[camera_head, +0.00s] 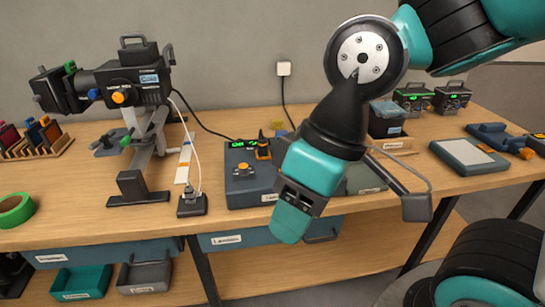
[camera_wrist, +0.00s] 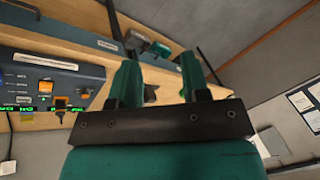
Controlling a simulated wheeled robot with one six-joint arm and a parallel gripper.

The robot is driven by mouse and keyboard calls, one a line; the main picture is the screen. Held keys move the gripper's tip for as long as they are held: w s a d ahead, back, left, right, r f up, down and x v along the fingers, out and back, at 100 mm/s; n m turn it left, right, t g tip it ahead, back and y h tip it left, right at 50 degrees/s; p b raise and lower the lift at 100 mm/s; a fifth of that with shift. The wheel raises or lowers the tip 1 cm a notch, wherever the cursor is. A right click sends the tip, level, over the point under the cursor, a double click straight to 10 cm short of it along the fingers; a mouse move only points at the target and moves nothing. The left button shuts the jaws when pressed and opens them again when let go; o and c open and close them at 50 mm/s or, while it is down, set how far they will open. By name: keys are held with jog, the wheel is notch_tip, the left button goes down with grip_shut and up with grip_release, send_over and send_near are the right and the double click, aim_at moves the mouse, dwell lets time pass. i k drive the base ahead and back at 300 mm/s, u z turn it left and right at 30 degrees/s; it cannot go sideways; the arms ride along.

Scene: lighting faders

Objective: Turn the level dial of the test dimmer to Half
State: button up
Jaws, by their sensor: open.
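The test dimmer appears to be the dark blue-grey box (camera_head: 236,190) on the bench, with green lit displays and an orange part on top. The box (camera_wrist: 62,70) also shows at the left of the wrist view, with small labels and an orange square part. My gripper (camera_head: 290,225) hangs to the right of and in front of the box, apart from it. In the wrist view my gripper (camera_wrist: 160,72) is open, with nothing between its two fingers.
A stage lamp (camera_head: 130,80) on a stand is left of the box, with a small dark block (camera_head: 192,205) and cable beside it. A green tape roll (camera_head: 15,210) lies far left. Drawers (camera_head: 255,238) hang under the bench front. A grey flat panel (camera_head: 468,156) lies at right.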

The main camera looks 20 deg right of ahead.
aim_at(244, 170)
jog(key=i, duration=0.5)
jog(key=z, duration=0.05)
jog(key=k, duration=1.25)
jog(key=u, duration=0.65)
jog(key=i, duration=1.5)
jog(key=z, duration=0.6)
